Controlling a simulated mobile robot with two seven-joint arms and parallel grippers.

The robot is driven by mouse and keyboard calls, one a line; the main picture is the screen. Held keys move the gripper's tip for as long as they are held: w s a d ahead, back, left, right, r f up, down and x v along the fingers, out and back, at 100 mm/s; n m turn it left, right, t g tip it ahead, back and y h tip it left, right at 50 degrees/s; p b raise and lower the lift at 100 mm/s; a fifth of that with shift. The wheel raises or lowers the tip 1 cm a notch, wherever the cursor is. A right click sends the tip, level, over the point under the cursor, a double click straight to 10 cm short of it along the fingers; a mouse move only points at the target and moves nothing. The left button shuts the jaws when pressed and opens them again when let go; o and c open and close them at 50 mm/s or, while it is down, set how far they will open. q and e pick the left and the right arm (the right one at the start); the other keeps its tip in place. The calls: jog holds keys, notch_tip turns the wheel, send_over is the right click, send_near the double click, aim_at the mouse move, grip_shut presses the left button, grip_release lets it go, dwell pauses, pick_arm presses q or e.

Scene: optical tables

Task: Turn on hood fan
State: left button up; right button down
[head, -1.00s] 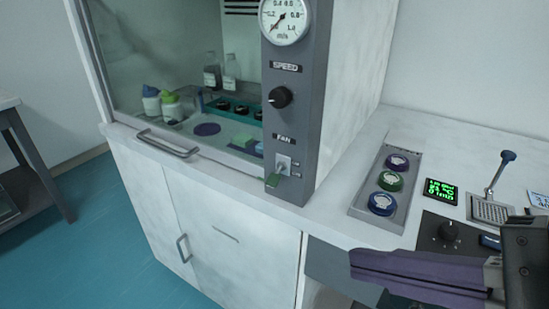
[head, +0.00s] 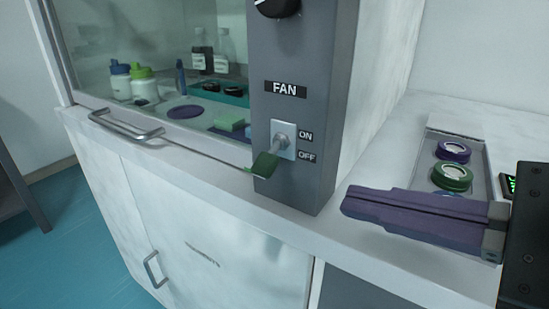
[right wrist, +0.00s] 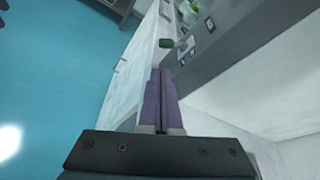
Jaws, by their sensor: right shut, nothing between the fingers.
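The hood's grey control panel (head: 305,95) carries a FAN label (head: 286,89) and a toggle switch on a pale plate (head: 283,138). The switch lever has a green paddle tip (head: 263,165) and slants down toward the front, with ON printed above OFF beside it. The green tip also shows in the right wrist view (right wrist: 166,43), ahead of the fingers. My right gripper (head: 350,203), with purple fingers, is shut and empty. It is right of the switch and apart from it, pointing left. My left gripper is out of view.
The hood's glass sash has a metal handle (head: 125,125) at its front. Bottles (head: 143,84) and a teal rack stand inside. A tray (head: 465,150) of coloured rings lies on the counter at right. Free space lies in front of the panel, above the floor.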

aim_at(265, 165)
jog(key=shift+w, duration=0.1)
jog(key=b+x, duration=0.2)
jog(key=x, duration=0.8)
